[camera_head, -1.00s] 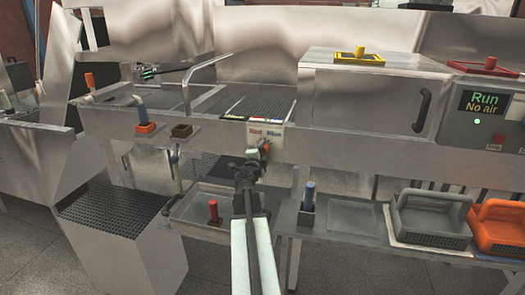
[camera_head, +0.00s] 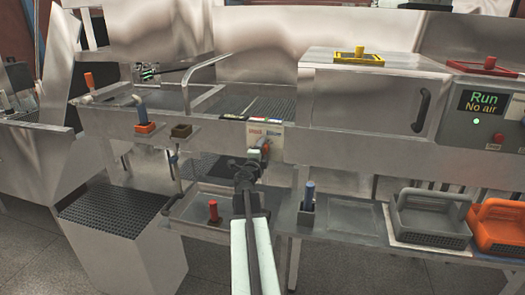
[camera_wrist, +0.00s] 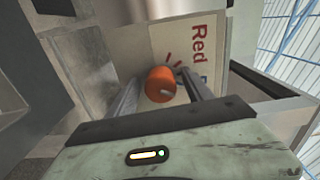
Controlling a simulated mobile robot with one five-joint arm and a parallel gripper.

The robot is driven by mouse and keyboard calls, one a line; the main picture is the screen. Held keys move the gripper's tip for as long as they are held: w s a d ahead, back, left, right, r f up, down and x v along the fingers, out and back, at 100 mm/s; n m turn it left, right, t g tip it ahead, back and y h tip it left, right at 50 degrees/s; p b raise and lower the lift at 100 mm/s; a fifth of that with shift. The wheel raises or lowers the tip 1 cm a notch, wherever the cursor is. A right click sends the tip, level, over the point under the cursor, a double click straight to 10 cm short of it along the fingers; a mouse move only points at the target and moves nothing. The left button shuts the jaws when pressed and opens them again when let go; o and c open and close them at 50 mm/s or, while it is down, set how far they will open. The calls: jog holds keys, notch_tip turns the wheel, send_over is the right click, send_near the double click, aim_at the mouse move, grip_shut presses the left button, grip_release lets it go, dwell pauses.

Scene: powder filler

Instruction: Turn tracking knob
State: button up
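The tracking knob (camera_wrist: 160,84) is orange and round with a pale pointer mark, in the middle of the wrist view. It sits on a white label panel (camera_wrist: 208,25) with "Red" in red print and part of a blue word. In the head view this panel (camera_head: 264,130) is on the front of the steel machine. My gripper (camera_head: 257,157) is just in front of and below the panel there. In the wrist view its fingers are apart, one on each side of the knob. I cannot tell whether they touch it.
A steel box with a black handle (camera_head: 422,110) and a control screen (camera_head: 483,102) reading "Run No air" stand at the right. Below are a blue-topped post (camera_head: 309,196), a red-topped post (camera_head: 213,211), a grey bin (camera_head: 430,220) and an orange bin (camera_head: 497,228).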

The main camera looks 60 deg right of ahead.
jog(key=v, duration=0.7)
jog(key=shift+s+a, duration=0.2)
jog(key=shift+a, duration=0.15)
